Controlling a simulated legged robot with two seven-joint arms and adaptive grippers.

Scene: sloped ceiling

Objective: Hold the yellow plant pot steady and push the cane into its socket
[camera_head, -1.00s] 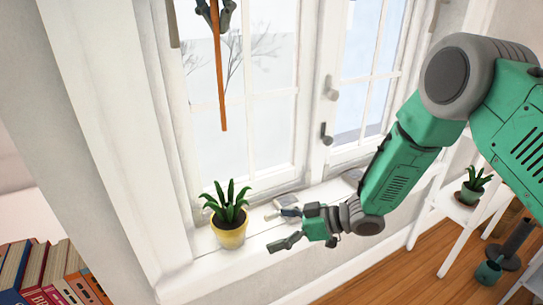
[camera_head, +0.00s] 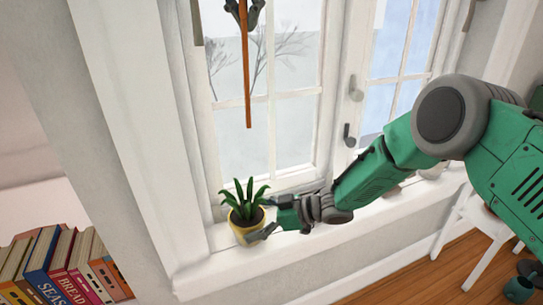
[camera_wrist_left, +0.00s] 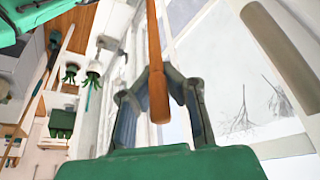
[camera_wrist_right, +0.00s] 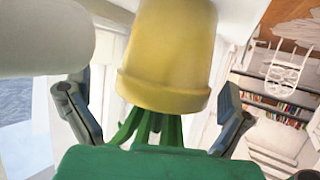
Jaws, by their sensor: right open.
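The yellow plant pot (camera_head: 238,236) stands upright on the white window sill, with a spiky green plant (camera_head: 243,196) in it. My left gripper (camera_head: 244,12) is shut on the orange-brown cane (camera_head: 248,85), which hangs nearly vertical with its lower end well above the plant. The cane also runs between the fingers in the left wrist view (camera_wrist_left: 157,95). My right gripper (camera_head: 266,217) is open at the pot's right side, one finger in front of it. In the right wrist view the pot (camera_wrist_right: 168,50) appears upside down between the spread fingers. I cannot make out the socket.
The sill (camera_head: 345,222) runs right under my right forearm. The window (camera_head: 290,130) with its handles (camera_head: 349,135) stands close behind the cane. Books (camera_head: 65,265) stand at the lower left. A white stand (camera_head: 480,225) is at the right.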

